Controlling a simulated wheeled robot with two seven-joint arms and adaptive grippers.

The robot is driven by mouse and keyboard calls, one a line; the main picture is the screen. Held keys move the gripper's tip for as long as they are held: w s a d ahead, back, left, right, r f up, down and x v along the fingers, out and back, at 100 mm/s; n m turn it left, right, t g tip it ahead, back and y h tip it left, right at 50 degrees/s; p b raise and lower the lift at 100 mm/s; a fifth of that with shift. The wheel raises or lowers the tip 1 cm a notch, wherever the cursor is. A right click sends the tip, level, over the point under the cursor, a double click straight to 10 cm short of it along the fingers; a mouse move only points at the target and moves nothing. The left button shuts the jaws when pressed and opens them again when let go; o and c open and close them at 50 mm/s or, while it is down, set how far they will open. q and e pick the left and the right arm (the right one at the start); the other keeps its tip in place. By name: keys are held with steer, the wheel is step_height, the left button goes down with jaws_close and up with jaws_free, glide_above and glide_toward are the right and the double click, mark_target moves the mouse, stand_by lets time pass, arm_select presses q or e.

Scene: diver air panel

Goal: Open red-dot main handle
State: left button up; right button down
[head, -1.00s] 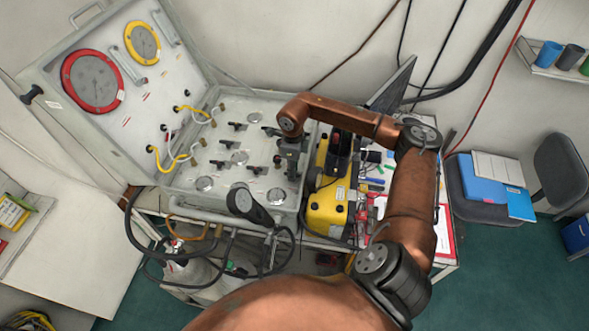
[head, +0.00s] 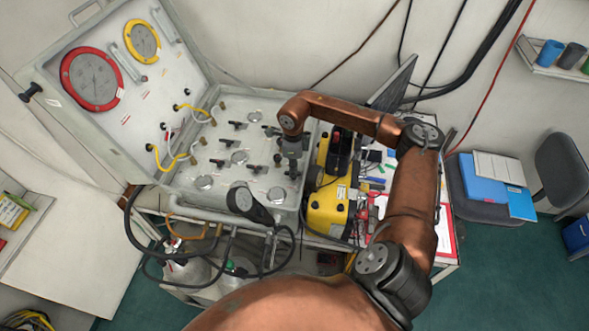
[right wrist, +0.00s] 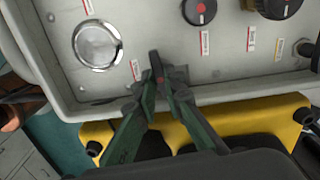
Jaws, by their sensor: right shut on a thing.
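The lever handle (right wrist: 157,66), dark with a small red dot, stands at the near edge of the light grey panel (right wrist: 150,28) in the right wrist view. My right gripper (right wrist: 163,88) is shut on it, with green-grey fingers on both sides. In the head view my right gripper (head: 292,172) points down at the panel's right-hand edge, and hides the handle there. The fingers cover the handle's base, so its exact angle is hard to tell. My left gripper is not in view.
A round gauge-like disc (right wrist: 97,44) and a knob with a red centre (right wrist: 199,11) are near the handle. A yellow case (head: 328,207) stands close to the panel's right.

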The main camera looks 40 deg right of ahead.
steer(key=n+b, duration=0.2)
steer(key=n, duration=0.2)
steer(key=shift+d+b, duration=0.1)
steer(key=shift+b, duration=0.25)
steer(key=n+b, duration=0.2)
steer(key=n, duration=0.3)
steer(key=shift+n, duration=0.3)
steer(key=n+b, duration=0.1)
steer(key=n, duration=0.2)
steer(key=shift+n+b, duration=0.3)
steer(key=shift+b, duration=0.05)
steer(key=shift+r+n+b, duration=0.15)
steer(key=shift+n+b, duration=0.25)
steer(key=shift+n, duration=1)
steer(key=c, duration=2)
jaws_free()
